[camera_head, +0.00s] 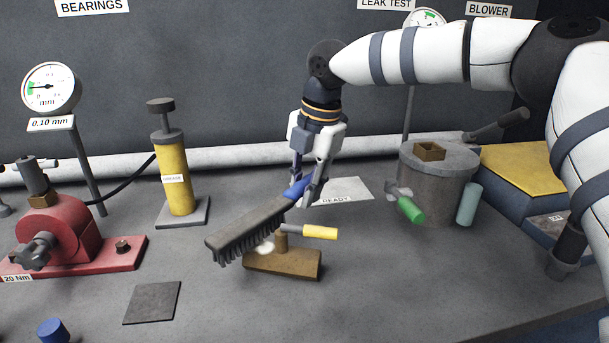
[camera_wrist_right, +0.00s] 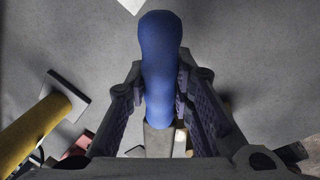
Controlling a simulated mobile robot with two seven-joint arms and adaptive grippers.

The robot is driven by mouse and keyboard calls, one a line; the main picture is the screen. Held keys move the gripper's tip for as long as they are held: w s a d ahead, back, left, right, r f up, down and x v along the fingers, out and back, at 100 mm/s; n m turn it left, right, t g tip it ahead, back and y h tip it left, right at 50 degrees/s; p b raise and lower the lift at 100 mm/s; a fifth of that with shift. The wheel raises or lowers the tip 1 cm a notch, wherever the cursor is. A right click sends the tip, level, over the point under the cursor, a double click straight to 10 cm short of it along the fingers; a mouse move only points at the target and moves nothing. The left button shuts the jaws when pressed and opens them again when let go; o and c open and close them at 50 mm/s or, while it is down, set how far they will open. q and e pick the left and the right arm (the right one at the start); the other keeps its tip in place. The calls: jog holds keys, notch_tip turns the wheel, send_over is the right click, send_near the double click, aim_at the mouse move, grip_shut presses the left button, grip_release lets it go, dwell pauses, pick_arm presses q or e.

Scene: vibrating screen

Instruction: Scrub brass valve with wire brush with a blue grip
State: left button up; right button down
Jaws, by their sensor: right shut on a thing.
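My right gripper (camera_head: 309,186) is shut on the blue grip of the wire brush (camera_head: 250,225). The blue grip also shows between the fingers in the right wrist view (camera_wrist_right: 160,60). The brush slants down to the left, with its dark bristles facing down. The brass valve (camera_head: 284,262) has a brown-gold body and a yellow lever handle (camera_head: 320,232) pointing right. The brush head hangs in front of and above the valve's left part and hides some of it. I cannot tell whether the bristles touch it. My left gripper is not in view.
A yellow grease cylinder (camera_head: 173,175) stands at the back left, with a red fixture (camera_head: 62,240) further left. A grey drum (camera_head: 437,185) with a green-handled valve (camera_head: 410,209) stands at the right. A dark square pad (camera_head: 152,303) lies at the front left. The front middle bench is clear.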

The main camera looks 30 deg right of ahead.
jog(key=shift+f, duration=0.6)
dwell(0.5)
